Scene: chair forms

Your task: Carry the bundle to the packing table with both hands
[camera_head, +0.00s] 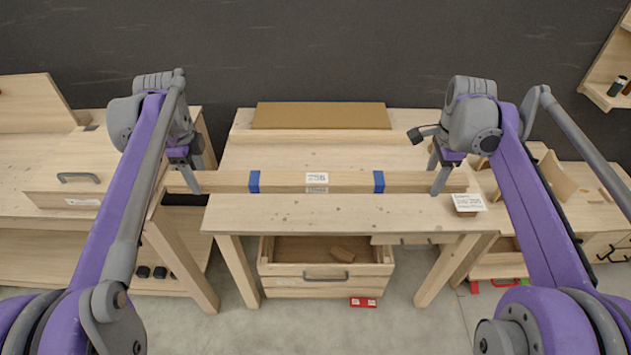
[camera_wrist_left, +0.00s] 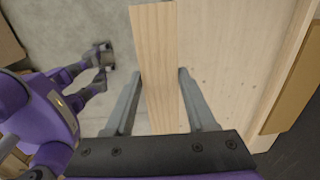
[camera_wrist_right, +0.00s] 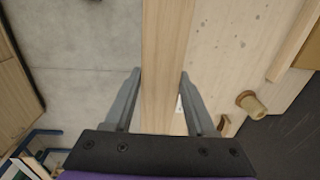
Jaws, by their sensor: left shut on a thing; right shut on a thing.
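The bundle (camera_head: 285,183) is a long pale wooden board-like stack with two blue bands and a white label in its middle. It lies level, left to right, across the packing table (camera_head: 330,212). My left gripper (camera_head: 190,182) is shut on the bundle near its left end, and my right gripper (camera_head: 440,180) is shut on it near its right end. In the left wrist view the bundle (camera_wrist_left: 160,70) runs between the fingers, with floor on one side and tabletop on the other. The right wrist view shows the bundle (camera_wrist_right: 167,60) likewise. It appears held above the table's front edge.
A brown mat (camera_head: 320,116) lies at the table's back. A small sign (camera_head: 468,202) stands at its right front. An open drawer (camera_head: 325,283) with a wood piece is under the table, a red item (camera_head: 363,302) on the floor. Benches flank both sides.

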